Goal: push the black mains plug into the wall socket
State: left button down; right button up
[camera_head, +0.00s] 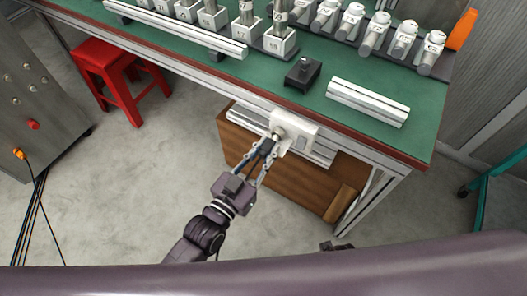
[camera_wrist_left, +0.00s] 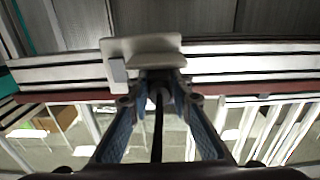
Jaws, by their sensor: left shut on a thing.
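The white wall socket (camera_head: 300,128) is fixed to the front rail of the green workbench. In the left wrist view the socket (camera_wrist_left: 140,45) is straight ahead of the fingers. My left gripper (camera_head: 272,142) is at the socket's left part, shut on the black mains plug. In the left wrist view the gripper (camera_wrist_left: 158,100) has the dark plug (camera_wrist_left: 155,90) between its fingertips, close against the socket, with a dark cable running back. The fingers hide most of the plug, so I cannot tell how deep it sits. Only a small dark piece, perhaps my right gripper (camera_head: 336,247), shows low in the head view.
The green bench top (camera_head: 215,68) carries rows of numbered metal parts, a black block (camera_head: 303,74) and silver rails (camera_head: 368,101). A brown wooden unit (camera_head: 290,180) stands under the bench. A red stool (camera_head: 120,80) is at left. The floor in front is clear.

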pick_arm(q)
jog(key=shift+w+d, duration=0.3)
jog(key=shift+w, duration=0.1)
jog(key=shift+w+d, duration=0.2)
jog(key=shift+w, duration=0.1)
jog(key=c, duration=1.7)
grip_release()
jog(key=shift+o, duration=0.2)
jog(key=v, duration=1.2)
